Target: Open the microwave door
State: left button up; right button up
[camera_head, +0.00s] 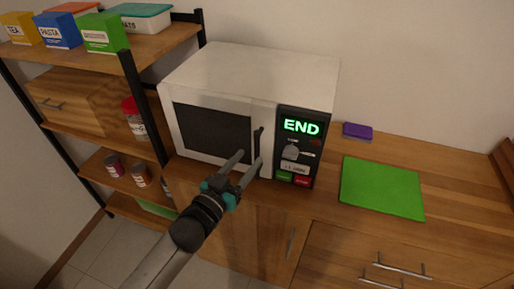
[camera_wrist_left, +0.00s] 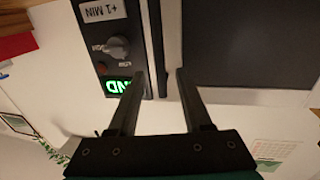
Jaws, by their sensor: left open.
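The white microwave (camera_head: 245,80) stands on the wooden counter with its door (camera_head: 212,132) shut. The dark vertical door handle (camera_head: 257,146) is at the door's right edge, beside the control panel (camera_head: 297,150), whose display reads END. My left gripper (camera_head: 249,157) is open in front of the handle's lower part. In the left wrist view, which is upside down, the handle (camera_wrist_left: 172,35) runs down towards the gap between the open fingers (camera_wrist_left: 159,74). I cannot tell whether the fingers touch it. My right gripper is not in view.
A shelf (camera_head: 150,48) with boxes and jars stands left of the microwave. A green mat (camera_head: 381,188) and a purple sponge-like block (camera_head: 357,131) lie on the counter to the right. Drawers and cabinet doors with metal handles are below the counter.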

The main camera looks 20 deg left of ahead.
aim_at(255, 150)
pick_arm(q)
jog(key=shift+x, duration=2.8)
grip_shut()
jog(key=shift+s, duration=0.1)
